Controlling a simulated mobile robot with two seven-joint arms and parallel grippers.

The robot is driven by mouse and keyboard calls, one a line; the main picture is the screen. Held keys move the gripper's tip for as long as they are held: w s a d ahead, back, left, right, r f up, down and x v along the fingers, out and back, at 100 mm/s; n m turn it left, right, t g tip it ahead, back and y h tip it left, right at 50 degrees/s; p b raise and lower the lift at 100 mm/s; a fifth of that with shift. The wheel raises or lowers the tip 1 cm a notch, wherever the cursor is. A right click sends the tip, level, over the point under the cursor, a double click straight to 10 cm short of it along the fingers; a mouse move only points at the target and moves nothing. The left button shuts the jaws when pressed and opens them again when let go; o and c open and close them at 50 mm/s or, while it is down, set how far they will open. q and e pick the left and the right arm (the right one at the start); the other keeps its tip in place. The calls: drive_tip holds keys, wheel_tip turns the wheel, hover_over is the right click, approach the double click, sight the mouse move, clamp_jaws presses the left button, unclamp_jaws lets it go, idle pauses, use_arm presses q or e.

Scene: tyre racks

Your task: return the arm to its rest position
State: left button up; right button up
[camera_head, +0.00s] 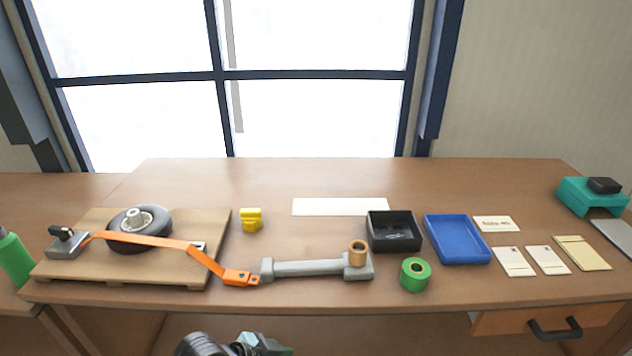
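A dark, rounded part of one of my arms, with a small teal piece beside it, shows at the bottom edge, left of centre, in front of the table (330,292). It is cut off by the frame, and no gripper fingers can be made out. I cannot tell what either gripper holds. The part appears clear of the objects on the table.
A wheel (138,228) lies on a wooden pallet (120,271) under an orange strap (205,264). A grey bar fixture (310,269), green roll (415,274), black tray (378,215) and blue tray (446,222) stand rightward. A drawer handle (555,329) protrudes.

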use_arm(q)
drive_tip(key=s+a+f+n+t+y, duration=0.1)
drive_tip(key=s+a+f+n+y, duration=0.1)
drive_tip(key=s, duration=0.6)
drive_tip(key=s+a+f+n+t+y+p, duration=0.1)
drive_tip(key=s+a+f+n+t+y, duration=0.1)
drive_tip(key=s+a+f, duration=0.4)
drive_tip(key=s+a+f+n+t+y+p, duration=0.1)
drive_tip(key=s+a+f+n+y, duration=0.1)
drive_tip(key=s+a+f+n, duration=0.2)
drive_tip(key=s+a, duration=0.3)
drive_tip(key=s, duration=0.4)
drive_tip(key=shift+n, duration=0.3)
use_arm(e)
drive_tip(key=shift+t, duration=0.4)
drive_tip(key=w+r, duration=0.2)
drive_tip(key=r, duration=0.1)
drive_tip(key=shift+w+d+r, duration=0.2)
drive_tip(key=shift+w+r, duration=0.05)
drive_tip(key=shift+w, duration=0.1)
use_arm(q)
drive_tip(key=shift+a, duration=0.1)
use_arm(e)
drive_tip(key=shift+s+d, duration=0.1)
drive_tip(key=shift+a, duration=0.2)
use_arm(q)
drive_tip(key=shift+s+f, duration=0.1)
drive_tip(key=shift+f, duration=0.05)
use_arm(e)
drive_tip(key=shift+f, duration=0.15)
